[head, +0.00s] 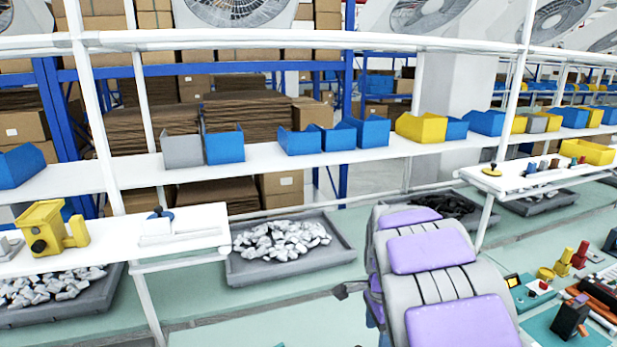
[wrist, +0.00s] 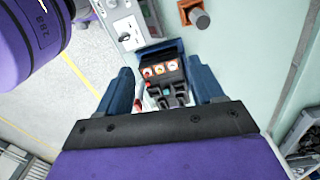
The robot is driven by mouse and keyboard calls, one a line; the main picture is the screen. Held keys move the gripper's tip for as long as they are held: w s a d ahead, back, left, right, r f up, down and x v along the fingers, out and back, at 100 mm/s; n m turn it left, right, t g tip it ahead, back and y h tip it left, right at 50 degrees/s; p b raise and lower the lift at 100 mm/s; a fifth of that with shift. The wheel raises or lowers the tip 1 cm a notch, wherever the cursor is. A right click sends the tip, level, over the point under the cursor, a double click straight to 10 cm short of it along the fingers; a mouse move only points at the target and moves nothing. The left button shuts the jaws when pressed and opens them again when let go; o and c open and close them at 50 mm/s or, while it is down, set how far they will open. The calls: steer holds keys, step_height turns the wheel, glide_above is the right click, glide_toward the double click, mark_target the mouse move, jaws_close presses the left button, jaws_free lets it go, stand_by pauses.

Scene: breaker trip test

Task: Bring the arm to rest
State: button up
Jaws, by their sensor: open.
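My gripper (wrist: 160,68) shows in the wrist view with its two blue fingers spread apart and nothing held between them. Beyond the gap is a dark breaker unit (wrist: 160,70) with a row of round orange-red dials or lamps and black switches below. I cannot tell its distance from the fingertips, and the gripper's body hides its near part. In the head view my purple and grey arm (head: 440,270) stretches forward at the lower right. The fingers are not clearly visible there.
In the head view, a white shelf (head: 330,160) carries blue and yellow bins. A grey tray of pale parts (head: 285,243) lies left of my arm; tools and devices (head: 570,310) crowd its right.

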steer(key=s+a+r+n+g+b, duration=0.1)
steer(key=s+n, duration=1.5)
steer(key=s, duration=1.8)
steer(key=shift+a, duration=0.35)
